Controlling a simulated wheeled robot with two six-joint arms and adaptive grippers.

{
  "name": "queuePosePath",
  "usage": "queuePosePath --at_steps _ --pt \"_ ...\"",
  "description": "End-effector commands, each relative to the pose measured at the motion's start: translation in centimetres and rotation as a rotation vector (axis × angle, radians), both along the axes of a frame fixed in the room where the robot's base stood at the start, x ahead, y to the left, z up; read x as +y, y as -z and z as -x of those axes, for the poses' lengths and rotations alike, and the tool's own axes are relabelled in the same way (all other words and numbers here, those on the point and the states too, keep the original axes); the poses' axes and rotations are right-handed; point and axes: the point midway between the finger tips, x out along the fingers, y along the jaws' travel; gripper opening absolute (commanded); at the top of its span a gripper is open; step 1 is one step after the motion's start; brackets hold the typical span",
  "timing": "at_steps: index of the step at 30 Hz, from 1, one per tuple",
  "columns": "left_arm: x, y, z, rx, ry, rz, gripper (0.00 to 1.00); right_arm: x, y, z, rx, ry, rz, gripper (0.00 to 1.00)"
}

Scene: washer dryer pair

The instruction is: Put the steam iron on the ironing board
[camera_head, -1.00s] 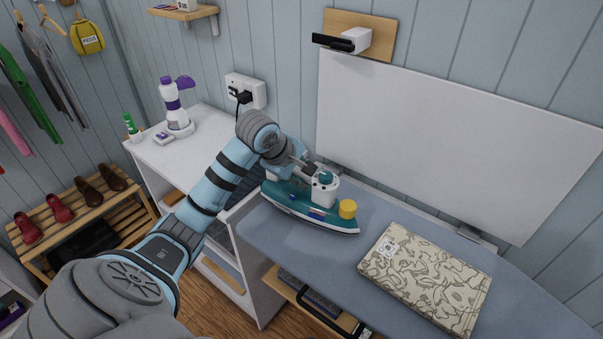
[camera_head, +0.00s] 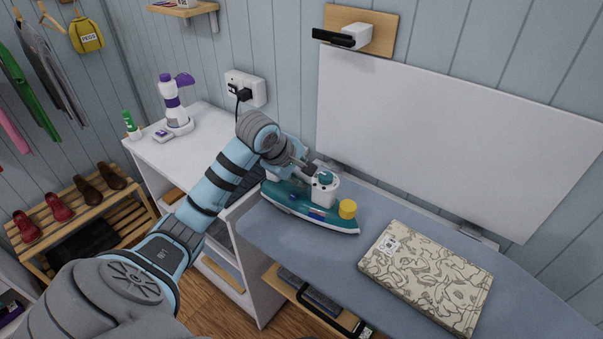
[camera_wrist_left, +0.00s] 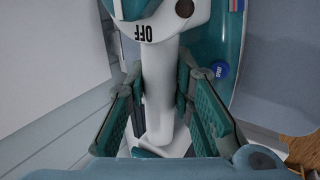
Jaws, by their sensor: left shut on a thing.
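The steam iron (camera_head: 308,210) is teal and white with a yellow cap and a teal dial. It is at the left end of the blue-grey ironing board (camera_head: 330,246), on it or just above it; I cannot tell whether it touches. My left gripper (camera_head: 309,172) is shut on the iron's white handle. In the left wrist view the gripper (camera_wrist_left: 160,110) has its green-padded fingers on both sides of the handle of the iron (camera_wrist_left: 158,75), which carries an "OFF" mark. My right gripper is not in view.
A patterned folded cloth or box (camera_head: 427,277) lies on the board to the right. A white cabinet (camera_head: 200,145) with a purple-and-white bottle (camera_head: 172,103) stands to the left. A white wall panel (camera_head: 440,140) rises behind the board. The board between iron and patterned item is clear.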

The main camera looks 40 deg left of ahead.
Motion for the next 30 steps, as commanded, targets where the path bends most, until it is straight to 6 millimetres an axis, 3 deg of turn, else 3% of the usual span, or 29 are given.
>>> queuePosePath --at_steps 10,11,15,25,30 --pt "0.0 0.4 -0.1 -0.004 0.001 -0.001 0.0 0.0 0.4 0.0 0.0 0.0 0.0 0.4" --pt "0.0 0.4 -0.1 -0.004 0.001 -0.001 0.23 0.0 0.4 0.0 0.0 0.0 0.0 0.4" --pt "0.0 0.4 0.0 -0.003 0.0 0.0 0.45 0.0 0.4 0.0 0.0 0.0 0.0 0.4" --pt "0.0 0.3 0.2 0.002 -0.001 -0.001 0.45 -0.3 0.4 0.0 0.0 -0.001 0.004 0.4" --pt "0.2 -2.4 1.8 -0.004 0.0 -0.006 0.45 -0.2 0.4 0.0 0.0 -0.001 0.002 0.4"
